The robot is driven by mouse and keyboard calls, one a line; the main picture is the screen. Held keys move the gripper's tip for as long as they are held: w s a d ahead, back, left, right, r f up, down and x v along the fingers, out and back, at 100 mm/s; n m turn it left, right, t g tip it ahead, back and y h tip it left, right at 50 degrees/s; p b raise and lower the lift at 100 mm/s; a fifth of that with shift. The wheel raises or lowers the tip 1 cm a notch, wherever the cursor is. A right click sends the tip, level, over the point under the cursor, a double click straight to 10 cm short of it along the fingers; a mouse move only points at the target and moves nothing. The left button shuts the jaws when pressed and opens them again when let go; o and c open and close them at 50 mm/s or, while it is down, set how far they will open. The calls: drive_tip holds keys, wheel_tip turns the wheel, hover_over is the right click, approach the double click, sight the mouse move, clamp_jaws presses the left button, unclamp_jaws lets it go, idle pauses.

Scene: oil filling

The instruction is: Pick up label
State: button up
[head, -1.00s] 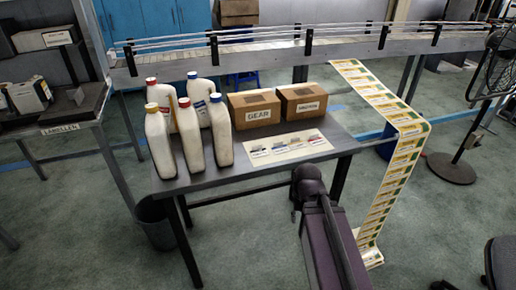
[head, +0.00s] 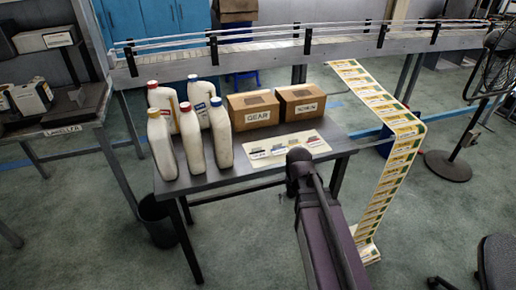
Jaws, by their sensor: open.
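A pale sheet with several small labels (head: 264,152) lies flat on the grey table (head: 232,176), in front of two cardboard boxes. The small print on it is too blurred to read. A long strip of yellow, white and green labels (head: 395,120) hangs from the conveyor down to the floor at the right of the table. My arm reaches in from the bottom, and its dark rounded joint overlaps the front right part of the label sheet in the picture. My gripper itself does not show, and I cannot tell how far it is from the labels.
Several white bottles with red, blue and yellow caps (head: 193,138) stand on the table's left half. A box marked GEAR (head: 257,117) and a second box (head: 303,113) stand behind the sheet. The conveyor (head: 230,62) runs along the back. A black bin (head: 158,222) stands below left.

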drive_tip(key=w+a+r+n+p, duration=0.1)
drive_tip(key=w+a+r+p, duration=0.4)
drive_tip(key=w+r+p, duration=0.4)
drive_tip(key=w+a+r+n+p, duration=0.1)
drive_tip(key=w+a+r+p, duration=0.5)
drive_tip(key=w+r+p, duration=0.3)
drive_tip(key=w+r, duration=0.2)
drive_tip(key=w, duration=0.2)
drive_tip(key=shift+n+p, duration=0.3)
drive_tip(key=shift+p, duration=0.1)
drive_tip(key=b, duration=0.9)
hover_over(258, 153)
drive_tip(key=w, duration=0.2)
wheel_tip(258, 153, down, 8)
drive_tip(key=shift+s+a+f, duration=0.15)
drive_tip(key=shift+f, duration=0.1)
drive_tip(key=shift+s+f+b, duration=0.15)
drive_tip(key=shift+f+b, duration=2.3)
drive_tip(key=shift+f, duration=0.15)
drive_tip(key=c, duration=0.8)
